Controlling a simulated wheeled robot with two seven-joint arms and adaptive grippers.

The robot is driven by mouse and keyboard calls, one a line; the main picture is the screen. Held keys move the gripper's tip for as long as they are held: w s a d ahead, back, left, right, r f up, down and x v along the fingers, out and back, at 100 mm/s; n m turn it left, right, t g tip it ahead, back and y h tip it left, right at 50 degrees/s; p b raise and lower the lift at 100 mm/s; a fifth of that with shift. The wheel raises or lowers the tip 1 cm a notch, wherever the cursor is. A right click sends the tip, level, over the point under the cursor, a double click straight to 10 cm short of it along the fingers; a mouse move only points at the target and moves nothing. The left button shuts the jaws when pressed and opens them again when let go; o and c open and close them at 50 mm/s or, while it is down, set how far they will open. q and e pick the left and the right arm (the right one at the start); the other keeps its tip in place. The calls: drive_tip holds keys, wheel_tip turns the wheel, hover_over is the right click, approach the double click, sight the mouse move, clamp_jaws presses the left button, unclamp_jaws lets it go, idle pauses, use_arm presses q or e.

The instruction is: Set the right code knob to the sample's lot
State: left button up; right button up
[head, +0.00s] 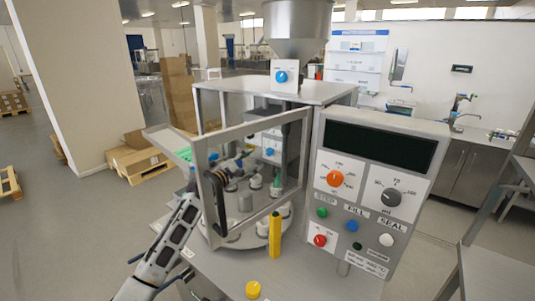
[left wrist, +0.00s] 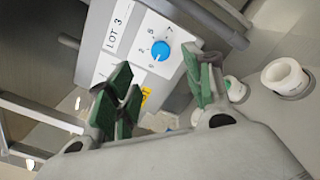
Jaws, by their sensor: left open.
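In the left wrist view a blue knob (left wrist: 161,51) sits on a white dial plate with digits around it. A label reading LOT 3 (left wrist: 118,27) is beside it on the same housing. The knob's pointer setting is too small to read surely. My left gripper (left wrist: 160,92) is open, its green-padded fingers apart, with nothing seen between them; the knob lies beyond the fingertips, apart from them. In the head view my left gripper (head: 222,185) is at the machine's open framed front. Blue knobs (head: 270,152) and (head: 213,156) show small inside. My right gripper is out of view.
The metal door frame (head: 250,130) stands close around my left arm. A control panel (head: 372,190) with orange and grey knobs and buttons is at right. A yellow marker-like post (head: 275,235) and yellow cap (head: 253,290) stand in front. White cups (left wrist: 284,78) are near the gripper.

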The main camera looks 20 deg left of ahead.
use_arm(q)
drive_tip(key=x, duration=1)
idle(0.4)
drive_tip(key=c, duration=1)
